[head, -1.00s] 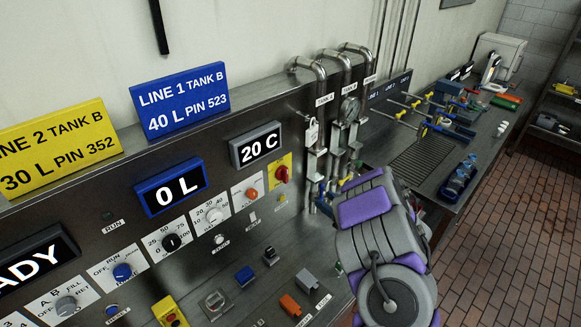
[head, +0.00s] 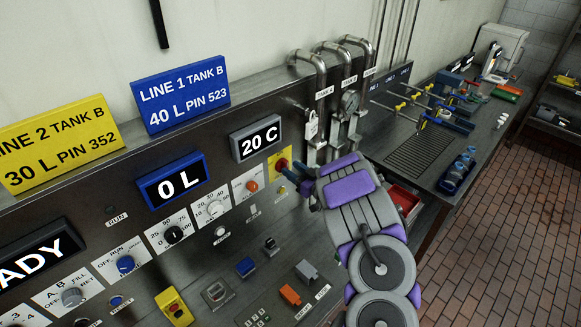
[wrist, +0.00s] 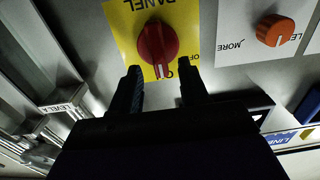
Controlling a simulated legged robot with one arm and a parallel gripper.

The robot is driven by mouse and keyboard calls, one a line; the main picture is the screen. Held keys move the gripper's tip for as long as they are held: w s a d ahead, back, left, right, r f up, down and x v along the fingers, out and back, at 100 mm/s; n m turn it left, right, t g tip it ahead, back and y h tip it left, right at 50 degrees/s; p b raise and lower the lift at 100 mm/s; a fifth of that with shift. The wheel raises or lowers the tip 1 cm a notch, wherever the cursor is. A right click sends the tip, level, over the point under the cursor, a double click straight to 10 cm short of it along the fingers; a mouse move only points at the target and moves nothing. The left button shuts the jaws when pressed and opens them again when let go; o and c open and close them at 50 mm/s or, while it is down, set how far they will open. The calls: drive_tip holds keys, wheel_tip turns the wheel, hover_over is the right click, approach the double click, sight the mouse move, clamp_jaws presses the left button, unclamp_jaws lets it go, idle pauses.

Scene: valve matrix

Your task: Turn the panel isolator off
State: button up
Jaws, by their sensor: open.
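The panel isolator is a red rotary knob (wrist: 158,42) on a yellow plate (wrist: 125,22) marked PANEL, which appears upside down in the wrist view. The knob's white mark points down in that picture, beside lettering that looks like ON. OFF lettering is to the right of it. My gripper (wrist: 159,68) is open, with one dark finger on each side just below the knob and nothing between them. In the head view the red knob (head: 282,164) is at the right end of the panel, with my gripper (head: 297,175) close in front of it. Contact cannot be told.
An orange knob (wrist: 275,31) sits beside the isolator; it also shows in the head view (head: 252,186). Below are the sloping desk's small switches and an orange block (head: 289,295).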

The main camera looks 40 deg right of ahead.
drive_tip(key=shift+w+a, duration=0.1)
drive_tip(key=shift+w, duration=0.9)
clamp_jaws()
